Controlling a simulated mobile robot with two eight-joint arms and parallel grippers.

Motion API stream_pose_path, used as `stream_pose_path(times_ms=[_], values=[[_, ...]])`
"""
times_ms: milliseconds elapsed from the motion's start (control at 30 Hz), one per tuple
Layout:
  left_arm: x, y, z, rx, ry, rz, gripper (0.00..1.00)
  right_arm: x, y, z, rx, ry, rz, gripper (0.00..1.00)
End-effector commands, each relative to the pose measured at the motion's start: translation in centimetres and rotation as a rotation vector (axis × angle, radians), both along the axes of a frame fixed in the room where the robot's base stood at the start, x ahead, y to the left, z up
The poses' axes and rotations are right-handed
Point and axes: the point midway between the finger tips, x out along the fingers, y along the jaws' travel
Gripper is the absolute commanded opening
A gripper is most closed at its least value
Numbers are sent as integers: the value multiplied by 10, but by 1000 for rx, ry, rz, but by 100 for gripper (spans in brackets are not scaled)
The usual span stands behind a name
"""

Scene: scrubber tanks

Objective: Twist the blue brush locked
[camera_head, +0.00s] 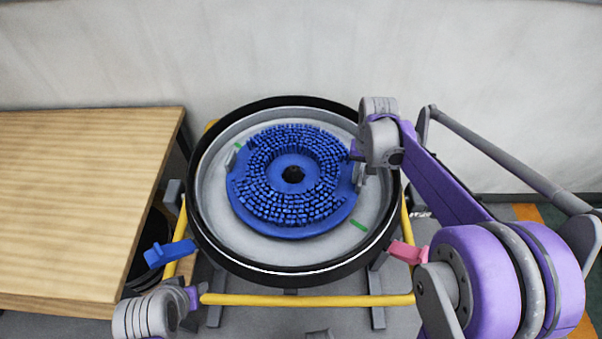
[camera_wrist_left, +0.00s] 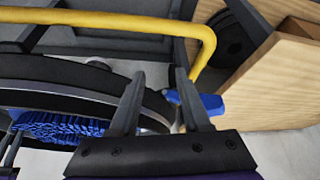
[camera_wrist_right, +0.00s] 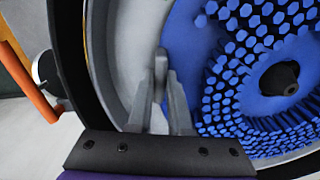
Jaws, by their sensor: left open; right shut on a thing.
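The blue brush (camera_head: 287,233) lies bristles up inside the round grey tank (camera_head: 212,215), with a dark hub hole in its middle. Grey tabs stand at its rim, one on the left (camera_head: 230,161). My right gripper (camera_head: 359,172) is at the brush's right rim. It is shut on the upright grey tab (camera_wrist_right: 160,68) there, and its fingers partly hide the tab. The brush's bristles (camera_wrist_right: 232,95) show beside the fingers. My left gripper (camera_head: 196,294) is open and empty at the tank's lower left, outside the rim. Its spread fingers (camera_wrist_left: 156,92) show against the tank's outer wall.
A blue lever (camera_head: 168,253) and a pink lever (camera_head: 408,252) stick out at the tank's lower left and lower right. A yellow frame bar (camera_head: 305,300) runs across the front. A wooden table (camera_head: 80,200) stands close on the left. Green marks (camera_head: 358,225) lie on the tank floor.

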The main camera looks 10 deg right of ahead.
Motion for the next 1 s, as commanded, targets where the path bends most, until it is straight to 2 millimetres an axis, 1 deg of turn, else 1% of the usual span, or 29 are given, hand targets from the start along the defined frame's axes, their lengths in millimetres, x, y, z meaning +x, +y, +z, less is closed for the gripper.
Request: stream_pose_path(times_ms=[267, 1000], values=[[0, 0, 0, 0, 0, 0, 47, 0, 0, 0, -1, 0, -6, 0], [0, 0, 0, 0, 0, 0, 47, -24, 13, 0, 0, -1, -151, 0]])
